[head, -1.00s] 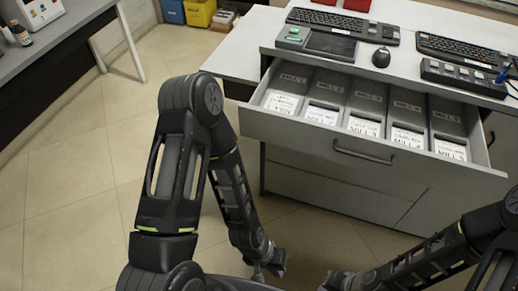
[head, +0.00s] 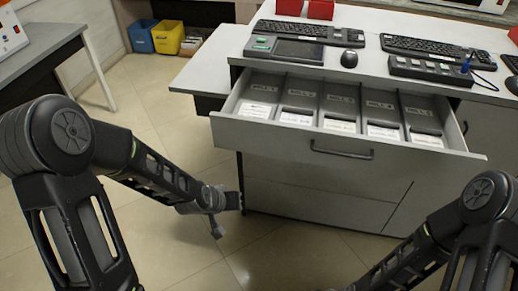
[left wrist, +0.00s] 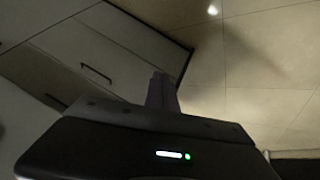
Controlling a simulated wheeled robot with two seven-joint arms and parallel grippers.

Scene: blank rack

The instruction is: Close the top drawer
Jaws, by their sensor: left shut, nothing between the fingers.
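The top drawer (head: 255,133) of the white cabinet is pulled out in the head view. Its dark bar handle (head: 341,151) is at the middle of its front. Several grey dividers with white labels stand inside. My left gripper (head: 232,201) is below and left of the drawer front, near the cabinet's lower left corner, apart from the handle. In the left wrist view its fingers (left wrist: 162,92) are together and empty. My right arm (head: 430,245) comes in at the lower right; its gripper cannot be made out in the head view.
The worktop (head: 205,75) above holds keyboards (head: 305,31), a mouse (head: 349,59) and a dark control box (head: 430,69). Lower cabinet fronts (head: 310,195) are shut. The tiled floor (head: 170,235) is clear. A side table (head: 45,45) stands at the left.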

